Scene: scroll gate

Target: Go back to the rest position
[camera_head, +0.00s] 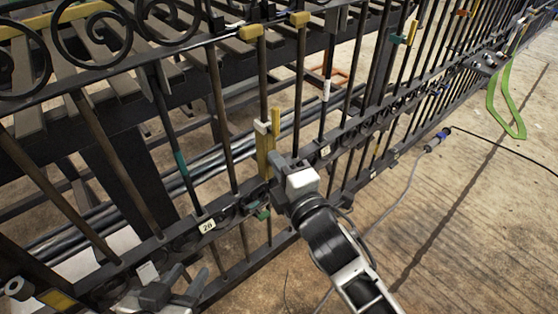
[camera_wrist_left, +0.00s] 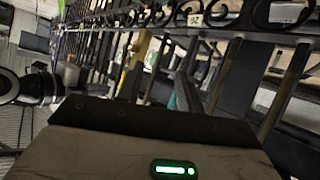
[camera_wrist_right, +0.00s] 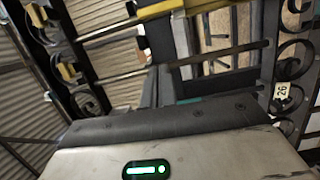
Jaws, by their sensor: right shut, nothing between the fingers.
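The black iron scroll gate (camera_head: 218,110) runs diagonally across the head view, with upright bars and rows of scrolls. My left gripper (camera_head: 172,290) is low at the left, close to the gate's lower rail. Its two fingers stand apart in the left wrist view (camera_wrist_left: 160,85), and I see nothing held between them. My right gripper (camera_head: 278,170) is near the middle of the gate, beside a yellow-marked bar (camera_head: 263,145). Its fingers are together and empty in the right wrist view (camera_wrist_right: 150,88). The exact gap between its tips and the bars is hard to judge.
A number tag (camera_head: 207,225) sits on the lower rail. Dark slatted framework (camera_head: 130,165) and pipes lie behind the gate. A grey cable connector (camera_head: 435,142) and a green loop (camera_head: 508,105) are at the right. The wooden floor (camera_head: 460,220) at the right is mostly clear.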

